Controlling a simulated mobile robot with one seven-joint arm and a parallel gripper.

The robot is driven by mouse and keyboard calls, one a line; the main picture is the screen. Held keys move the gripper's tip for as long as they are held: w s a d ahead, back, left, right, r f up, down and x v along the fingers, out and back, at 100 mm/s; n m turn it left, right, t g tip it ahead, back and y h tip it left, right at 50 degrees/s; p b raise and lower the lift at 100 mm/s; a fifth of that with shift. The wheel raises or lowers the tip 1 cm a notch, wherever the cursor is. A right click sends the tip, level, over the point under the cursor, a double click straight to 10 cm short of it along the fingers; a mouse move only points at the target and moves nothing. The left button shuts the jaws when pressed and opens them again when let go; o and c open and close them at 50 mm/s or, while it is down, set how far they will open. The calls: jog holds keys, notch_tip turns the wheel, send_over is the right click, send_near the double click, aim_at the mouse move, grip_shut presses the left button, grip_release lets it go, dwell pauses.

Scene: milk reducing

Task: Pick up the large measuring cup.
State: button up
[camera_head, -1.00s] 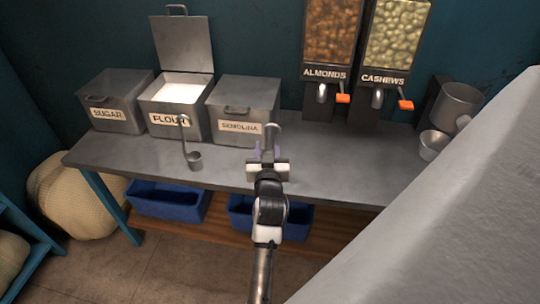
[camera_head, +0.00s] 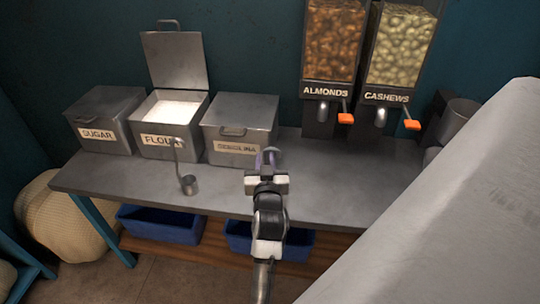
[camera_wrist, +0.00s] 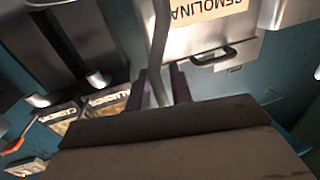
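A thin grey metal handle (camera_wrist: 158,40) runs down between my gripper's two purple fingers in the wrist view. Its top loop (camera_head: 270,152) shows above my gripper (camera_head: 269,165) in the head view, in front of the semolina bin. The cup it may belong to is hidden, so I cannot tell its size. My gripper, also in the wrist view (camera_wrist: 162,90), appears open around the handle, with a finger on each side. A long-handled metal measuring cup (camera_head: 189,186) stands on the table in front of the flour bin, its handle upright.
The metal table (camera_head: 335,190) holds a sugar bin (camera_head: 104,125), an open flour bin (camera_head: 165,142) and a semolina bin (camera_head: 237,130). Almond (camera_head: 332,45) and cashew (camera_head: 400,50) dispensers stand behind. A large pale surface (camera_head: 440,210) blocks the right side. Blue trays (camera_head: 160,224) sit below.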

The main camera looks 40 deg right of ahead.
grip_shut()
